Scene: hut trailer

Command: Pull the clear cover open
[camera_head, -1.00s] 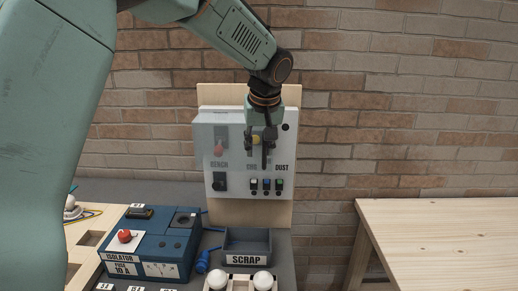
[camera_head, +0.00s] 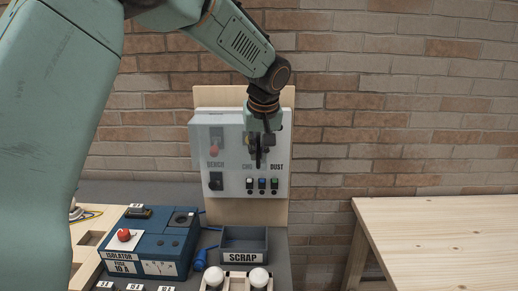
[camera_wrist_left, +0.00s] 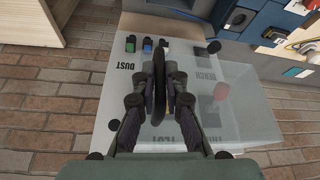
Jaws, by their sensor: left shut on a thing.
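In the left wrist view the cover (camera_wrist_left: 258,112) spreads right of my fingers. My left gripper (camera_head: 258,158) is at the panel's upper middle, fingers pointing down. In the wrist view the gripper (camera_wrist_left: 160,70) is closed around a thin dark piece at the cover's edge; the fingers hide most of the grip. My right gripper is not in view.
Black, blue and green buttons (camera_head: 262,184) sit low on the panel, close to my fingers. A SCRAP tray (camera_head: 244,258) and a blue isolator box (camera_head: 150,243) stand below. A wooden table (camera_head: 440,235) is at the right. A brick wall is behind.

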